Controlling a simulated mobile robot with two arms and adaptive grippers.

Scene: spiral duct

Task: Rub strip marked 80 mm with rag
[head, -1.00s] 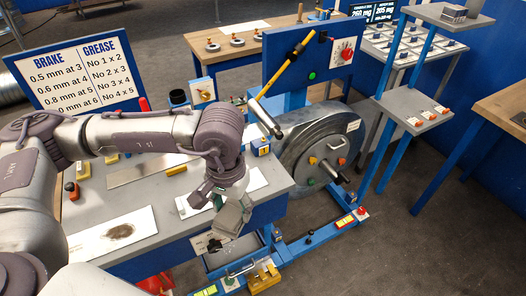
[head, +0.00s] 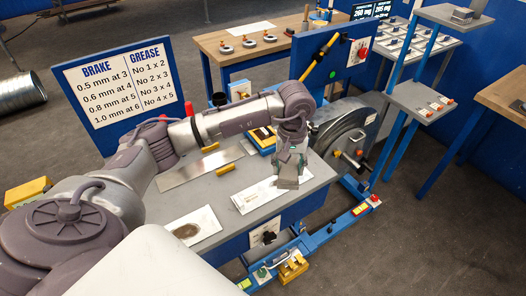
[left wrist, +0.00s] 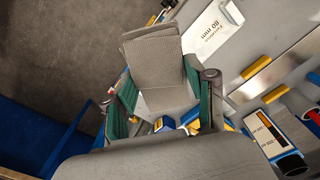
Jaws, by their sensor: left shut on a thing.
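My left gripper (head: 290,164) is shut on a grey rag (left wrist: 155,62). The rag also shows in the head view (head: 288,181), hanging below the fingers. In the wrist view the rag sticks out between the green-sided fingers, as a flat, folded, textured piece. The white strip marked 80 mm (left wrist: 208,30) lies just beyond the rag, to the right in the wrist view. In the head view a white plate (head: 250,197) lies on the grey bench, with the rag over its right part. I cannot tell whether the rag touches it. My right gripper is not in view.
A white plate with a dark smudge (head: 192,228) lies nearer on the grey bench. A bare metal strip (head: 195,172) lies farther back. A large grey drum (head: 343,142) stands right of the bench, and a BRAKE and GREASE board (head: 122,88) behind it.

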